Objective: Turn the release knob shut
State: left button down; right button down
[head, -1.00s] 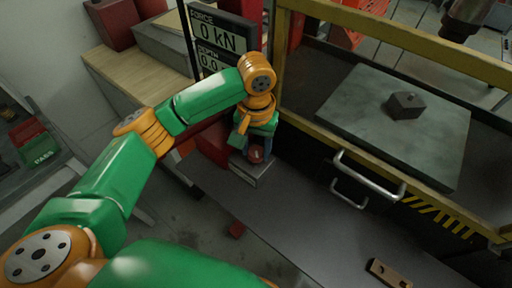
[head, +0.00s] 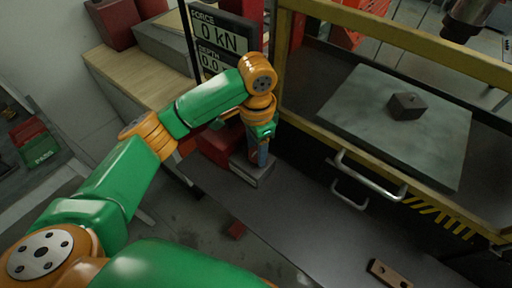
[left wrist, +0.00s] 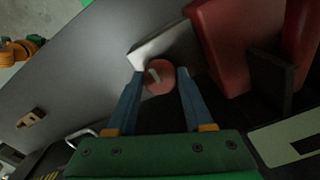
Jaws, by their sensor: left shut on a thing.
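The release knob (left wrist: 157,84) is round and red with a pale mark on its face. It sits on a grey block, whose light end (left wrist: 150,48) shows in the left wrist view; the block also shows in the head view (head: 254,174). My left gripper (left wrist: 160,78) is shut on the knob, with one blue finger on each side of it. In the head view my left gripper (head: 261,157) points down at the block and its finger hides most of the knob. My right gripper is out of view.
The press's yellow frame (head: 395,38) and silver handles (head: 368,178) stand right of my left gripper. A display (head: 222,45) reading 0 kN is behind. A dark block (head: 406,106) lies on the press plate (head: 350,115). A drilled bar (head: 388,273) lies on the grey surface in front.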

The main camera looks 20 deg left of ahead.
pick_arm(q)
jog(key=shift+w+r+m, duration=0.1)
jog(key=shift+m, duration=0.3)
jog(key=c, duration=0.6)
grip_release()
jog(key=o, duration=0.3)
jog(key=shift+d, duration=0.1)
notch_tip(320, 180, up, 7)
